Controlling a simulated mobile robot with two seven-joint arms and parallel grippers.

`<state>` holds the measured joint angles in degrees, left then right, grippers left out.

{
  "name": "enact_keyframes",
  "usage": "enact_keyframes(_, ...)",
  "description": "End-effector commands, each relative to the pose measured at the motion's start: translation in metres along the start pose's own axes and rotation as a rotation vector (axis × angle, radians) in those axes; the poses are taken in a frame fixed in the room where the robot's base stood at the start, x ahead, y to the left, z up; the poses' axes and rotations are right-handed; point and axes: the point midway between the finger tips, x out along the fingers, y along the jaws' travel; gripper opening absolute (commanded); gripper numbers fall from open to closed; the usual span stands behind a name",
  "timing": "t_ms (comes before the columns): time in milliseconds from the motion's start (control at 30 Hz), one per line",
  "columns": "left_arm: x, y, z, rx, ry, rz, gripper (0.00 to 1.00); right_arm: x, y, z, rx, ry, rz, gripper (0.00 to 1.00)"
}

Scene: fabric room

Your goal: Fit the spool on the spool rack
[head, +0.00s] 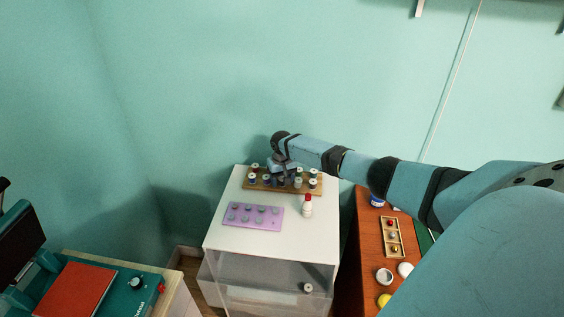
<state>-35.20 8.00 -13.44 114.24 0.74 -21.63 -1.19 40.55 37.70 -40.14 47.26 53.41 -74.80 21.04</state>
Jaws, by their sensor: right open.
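The spool rack (318,190) is a brown wooden board near the back of the white cabinet top. Several small spools stand on it, among them a white-topped one (313,174) at its right end and another (254,168) at its back left. My right arm reaches in from the right, and my right gripper (282,178) points down over the middle of the rack. It is open among the spools and hides part of the board. I cannot tell which spool is the task's one or whether the gripper touches any. My left gripper is not in view.
A pink tray (235,222) with several round grey pieces lies in front of the rack. A white bottle with a red cap (307,207) stands to its right. A brown table (370,255) with small containers is at right. A red book (75,290) lies at lower left.

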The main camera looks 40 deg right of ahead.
Motion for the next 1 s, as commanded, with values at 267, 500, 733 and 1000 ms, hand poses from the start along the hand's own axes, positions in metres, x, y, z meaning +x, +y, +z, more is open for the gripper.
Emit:
enact_keyframes(267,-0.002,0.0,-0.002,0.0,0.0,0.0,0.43,-0.051,0.0,-0.001,-0.001,0.004,-0.001,0.58)
enact_keyframes(500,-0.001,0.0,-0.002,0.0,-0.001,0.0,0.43,-0.104,0.0,-0.001,0.0,0.004,-0.001,0.58)
enact_keyframes(733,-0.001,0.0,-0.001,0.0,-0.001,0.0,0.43,-0.131,-0.001,0.0,-0.001,0.002,-0.001,0.58)
enact_keyframes(1000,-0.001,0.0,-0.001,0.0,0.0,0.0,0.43,-0.135,-0.001,0.0,0.0,0.0,0.0,0.58)
